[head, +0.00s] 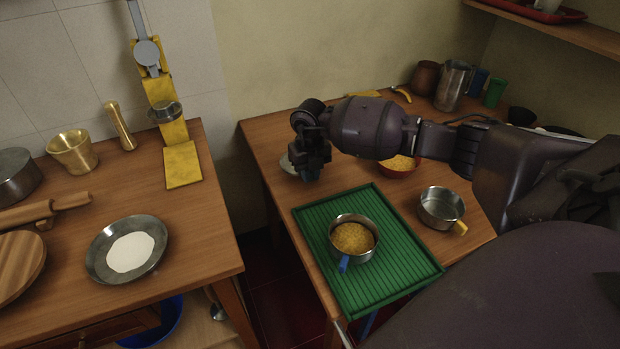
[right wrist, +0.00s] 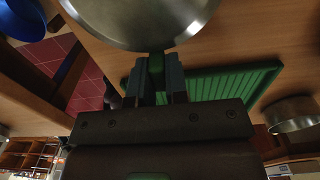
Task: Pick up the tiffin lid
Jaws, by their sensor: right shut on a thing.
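The tiffin lid appears to be the round, shiny metal disc (right wrist: 145,18) at the top of the right wrist view. In the head view a pale part of it (head: 287,165) shows beside my right gripper (head: 311,172), which hides the rest. My right gripper (right wrist: 156,72) is shut at the disc's near edge, with a small green piece between its fingers that looks like the lid's handle. The gripper is at the left part of the right-hand table, behind the green tray. My left gripper is not in view.
The green ribbed tray (head: 373,284) carries a blue-handled pot (head: 340,228) of yellow grains. A yellow-handled pot (head: 436,211) stands right of it. A red bowl (head: 398,172) is partly behind my arm. A gap with red floor (head: 285,290) separates the two tables.

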